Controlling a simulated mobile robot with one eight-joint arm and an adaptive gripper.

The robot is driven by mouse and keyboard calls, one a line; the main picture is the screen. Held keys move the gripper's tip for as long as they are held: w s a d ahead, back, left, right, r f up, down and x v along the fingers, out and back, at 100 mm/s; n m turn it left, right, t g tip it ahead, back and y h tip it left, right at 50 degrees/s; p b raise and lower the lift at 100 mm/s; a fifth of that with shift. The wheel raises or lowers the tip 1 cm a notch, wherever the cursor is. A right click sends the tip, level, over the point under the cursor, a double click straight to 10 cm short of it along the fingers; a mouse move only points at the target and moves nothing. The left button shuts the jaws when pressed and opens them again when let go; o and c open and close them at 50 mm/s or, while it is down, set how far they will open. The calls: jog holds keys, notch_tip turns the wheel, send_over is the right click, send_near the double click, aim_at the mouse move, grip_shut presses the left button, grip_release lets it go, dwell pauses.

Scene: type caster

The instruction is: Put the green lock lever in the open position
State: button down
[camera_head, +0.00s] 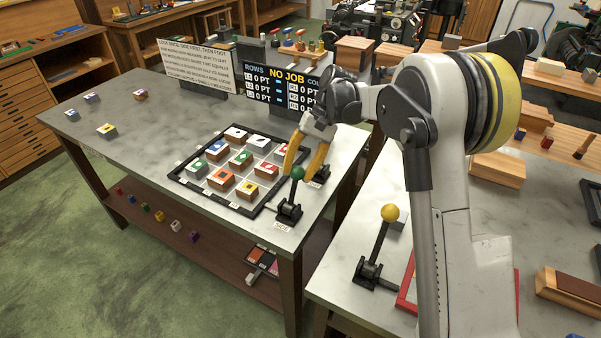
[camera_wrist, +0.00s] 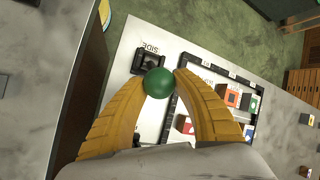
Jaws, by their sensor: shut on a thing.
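The green lock lever has a green ball knob (camera_head: 298,173) on a short dark stem. It rises from a black base (camera_head: 289,211) at the near right corner of the table, beside a label that appears to read SIDE. The stem stands close to upright, tilted slightly. My gripper (camera_head: 301,171) has its two yellow fingers around the knob from above and is shut on it. In the wrist view, the knob (camera_wrist: 159,83) sits between the fingertips, with the black base (camera_wrist: 149,62) beyond it. The fingers hide part of the stem.
A black frame (camera_head: 187,181) holding several type blocks lies left of the lever. Another black fitting (camera_head: 319,174) is partly hidden behind my fingers. A yellow-knobbed lever (camera_head: 390,213) stands on the right table. A scoreboard (camera_head: 282,84) reads NO JOB. The table's left part is mostly clear.

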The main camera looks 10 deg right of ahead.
dwell(0.3)
jog(key=c, duration=0.9)
grip_release()
jog(key=shift+w+d+f, duration=0.1)
jog(key=shift+c, duration=0.2)
jog(key=v, duration=1.2)
